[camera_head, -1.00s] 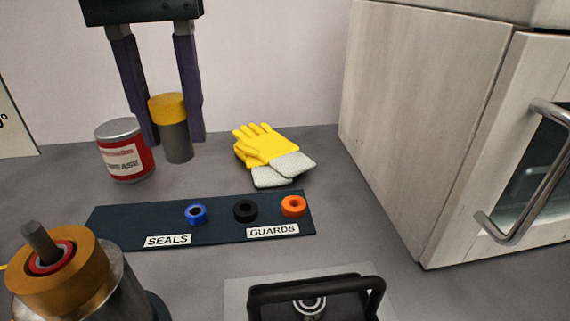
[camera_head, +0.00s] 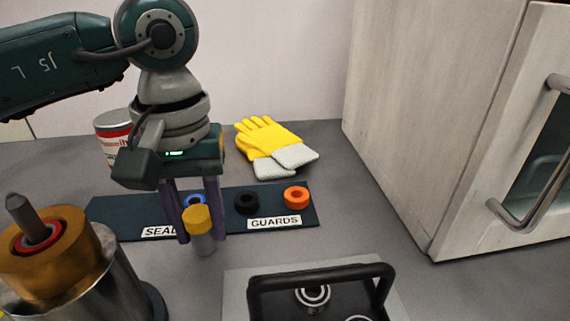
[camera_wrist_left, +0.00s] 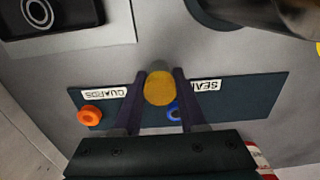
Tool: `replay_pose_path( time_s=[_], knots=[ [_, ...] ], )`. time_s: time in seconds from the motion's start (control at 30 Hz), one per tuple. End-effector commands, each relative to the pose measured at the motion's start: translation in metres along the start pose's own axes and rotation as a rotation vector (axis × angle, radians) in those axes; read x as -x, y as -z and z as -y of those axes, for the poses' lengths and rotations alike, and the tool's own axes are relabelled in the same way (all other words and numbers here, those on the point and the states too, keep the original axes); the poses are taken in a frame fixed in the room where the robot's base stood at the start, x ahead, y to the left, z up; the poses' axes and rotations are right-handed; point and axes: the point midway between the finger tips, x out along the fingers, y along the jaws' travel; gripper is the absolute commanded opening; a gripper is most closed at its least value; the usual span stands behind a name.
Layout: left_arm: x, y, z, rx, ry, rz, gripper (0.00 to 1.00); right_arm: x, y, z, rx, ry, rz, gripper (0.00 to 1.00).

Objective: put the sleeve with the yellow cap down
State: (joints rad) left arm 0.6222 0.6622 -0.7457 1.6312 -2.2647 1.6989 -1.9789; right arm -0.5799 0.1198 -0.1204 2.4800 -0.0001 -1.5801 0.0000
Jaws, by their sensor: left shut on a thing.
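The sleeve with the yellow cap (camera_head: 202,243) is a small grey cylinder, upright, with its yellow cap (camera_head: 197,219) on top. My left gripper (camera_head: 203,230) points down and is shut on it, one finger on each side. In the head view it is in front of the seals and guards mat; I cannot tell whether its base touches the table. My right gripper is not in view.
A dark mat (camera_head: 269,222) holds a blue ring, a black ring (camera_head: 247,202) and an orange ring (camera_head: 296,197). A metal cylinder with a bronze top (camera_head: 52,257) stands at left. A black-handled tray (camera_head: 238,291) is in front.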

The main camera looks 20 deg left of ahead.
Motion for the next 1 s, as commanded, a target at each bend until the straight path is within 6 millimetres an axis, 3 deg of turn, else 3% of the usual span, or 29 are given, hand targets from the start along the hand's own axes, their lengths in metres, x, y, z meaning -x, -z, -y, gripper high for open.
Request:
replay_pose_path(
  time_s=[0.23, 0.27, 0.5, 0.87, 1.0],
  knots=[
    [-0.004, 0.001, 0.0, 0.001, -0.001, -0.002, 0.0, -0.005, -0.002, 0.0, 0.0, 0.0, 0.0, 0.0],
    [-0.003, 0.001, 0.0, 0.001, -0.001, -0.001, 0.43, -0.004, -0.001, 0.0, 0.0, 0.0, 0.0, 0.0],
    [-0.002, 0.0, 0.0, 0.001, 0.0, 0.0, 0.7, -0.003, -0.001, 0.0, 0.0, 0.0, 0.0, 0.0],
    [0.006, 0.0, 0.0, 0.0, 0.0, -0.001, 0.71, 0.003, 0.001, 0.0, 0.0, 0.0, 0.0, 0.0],
    [0.031, 0.002, 0.0, -0.001, -0.001, -0.005, 0.71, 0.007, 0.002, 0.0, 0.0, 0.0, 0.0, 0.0]
  ],
)
